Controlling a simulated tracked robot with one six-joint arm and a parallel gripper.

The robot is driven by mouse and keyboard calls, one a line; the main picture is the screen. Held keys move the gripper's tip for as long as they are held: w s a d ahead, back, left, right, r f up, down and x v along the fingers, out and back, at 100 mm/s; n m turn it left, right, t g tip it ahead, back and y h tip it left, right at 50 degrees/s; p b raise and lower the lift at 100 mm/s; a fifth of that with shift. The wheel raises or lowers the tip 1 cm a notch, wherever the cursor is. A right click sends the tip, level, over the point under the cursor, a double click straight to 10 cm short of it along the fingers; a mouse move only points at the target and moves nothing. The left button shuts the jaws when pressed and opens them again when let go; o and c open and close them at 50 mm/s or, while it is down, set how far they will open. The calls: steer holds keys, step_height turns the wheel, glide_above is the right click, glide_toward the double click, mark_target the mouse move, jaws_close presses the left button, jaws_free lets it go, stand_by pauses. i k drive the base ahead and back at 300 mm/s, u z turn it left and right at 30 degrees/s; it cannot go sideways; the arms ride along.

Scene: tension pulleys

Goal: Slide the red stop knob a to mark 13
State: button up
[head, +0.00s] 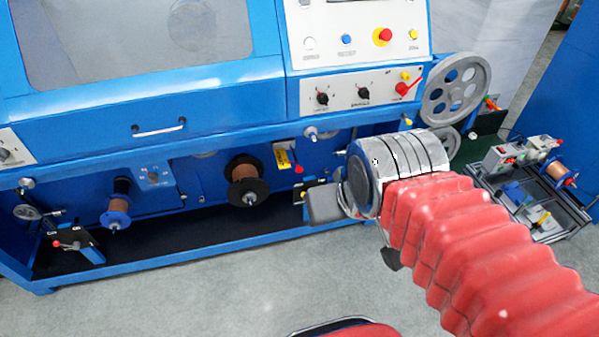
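My arm with its red bellows sleeve comes in from the lower right and ends in a silver banded wrist. The visible part of my gripper (325,204) is a grey block left of the wrist, in front of the machine's lower bay; its fingers cannot be made out. A small red knob (299,169) shows just above it, below a yellow label. Another red knob (57,244) sits on a black bracket at the lower left. I cannot tell which is stop knob a. No scale numbers or mark 13 are readable; my wrist hides part of the machine.
The blue machine's rail (240,142) runs above the bay. Copper spools (246,180) and (118,208) a second spool stand out from it. A grey handwheel (456,90) is at the right, and a cart (530,185) holds parts.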

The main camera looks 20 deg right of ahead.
mark_target(298, 170)
steer(key=k, duration=0.6)
steer(key=u, duration=0.55)
steer(key=i, duration=1.5)
